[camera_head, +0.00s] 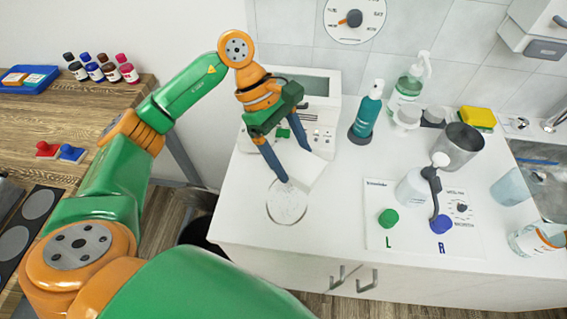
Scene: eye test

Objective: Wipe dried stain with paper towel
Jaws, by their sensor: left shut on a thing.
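My left gripper (296,166), with dark blue fingers, reaches down over the white counter from the left. It is shut on a white paper towel (307,171), which hangs between and below the fingertips. A round, pale, speckled patch (287,204), which looks like the dried stain, lies on the counter just in front of the fingertips. The towel is close to its upper edge; I cannot tell whether they touch. My right gripper is not in view.
A white device (318,122) stands behind the gripper. A teal bottle (367,112), a clear pump bottle (409,84), a metal cup (460,147) and a yellow sponge (477,117) stand to the right. A white board (377,236) carries green and blue knobs. The counter's front edge (330,257) is near.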

